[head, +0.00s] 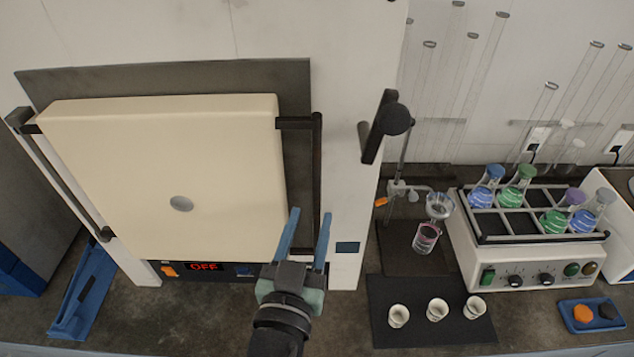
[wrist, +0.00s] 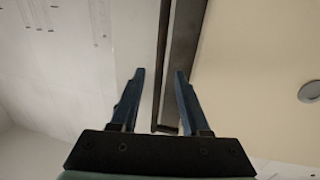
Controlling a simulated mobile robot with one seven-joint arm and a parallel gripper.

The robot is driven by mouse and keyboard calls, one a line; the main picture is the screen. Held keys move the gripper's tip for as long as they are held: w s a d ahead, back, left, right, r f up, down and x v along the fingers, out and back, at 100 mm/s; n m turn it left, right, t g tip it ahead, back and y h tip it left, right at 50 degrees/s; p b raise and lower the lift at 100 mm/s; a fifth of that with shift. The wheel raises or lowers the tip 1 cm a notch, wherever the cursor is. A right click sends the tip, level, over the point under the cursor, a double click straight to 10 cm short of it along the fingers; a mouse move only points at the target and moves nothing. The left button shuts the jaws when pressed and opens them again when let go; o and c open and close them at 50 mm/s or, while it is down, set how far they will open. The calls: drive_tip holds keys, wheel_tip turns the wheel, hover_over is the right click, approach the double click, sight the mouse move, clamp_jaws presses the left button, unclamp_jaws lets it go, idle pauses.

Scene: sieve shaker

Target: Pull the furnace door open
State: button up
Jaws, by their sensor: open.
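The furnace door (head: 160,170) is a thick cream panel with a round grey disc. It stands against a dark frame plate (head: 200,75) and looks shut. A dark upright bar handle (head: 317,160) runs down its right side; it also shows in the wrist view (wrist: 161,70). My gripper (head: 311,212) is open at the lower part of this handle. In the wrist view the bar lies between the two blue fingers of my gripper (wrist: 159,75), with a gap on each side. I cannot tell how deep the bar sits between them.
A black lever with a round knob (head: 396,119) is on the white furnace body, right of the handle. A panel below the door reads OFF (head: 204,267). A flask shaker (head: 530,260), a funnel stand and several small cups (head: 437,309) stand to the right.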

sight(316, 200)
drive_tip(key=shift+w+d+p, duration=0.2)
drive_tip(key=shift+w+p, duration=0.15)
drive_tip(key=shift+w, duration=0.65)
drive_tip(key=shift+w+d+p, duration=0.25)
drive_tip(key=shift+w+p, duration=0.05)
drive_tip(key=shift+w, duration=0.75)
drive_tip(key=shift+w+d+p, duration=0.2)
drive_tip(key=shift+w+p, duration=0.15)
drive_tip(key=shift+w, duration=0.65)
drive_tip(key=shift+c, duration=0.3)
clamp_jaws()
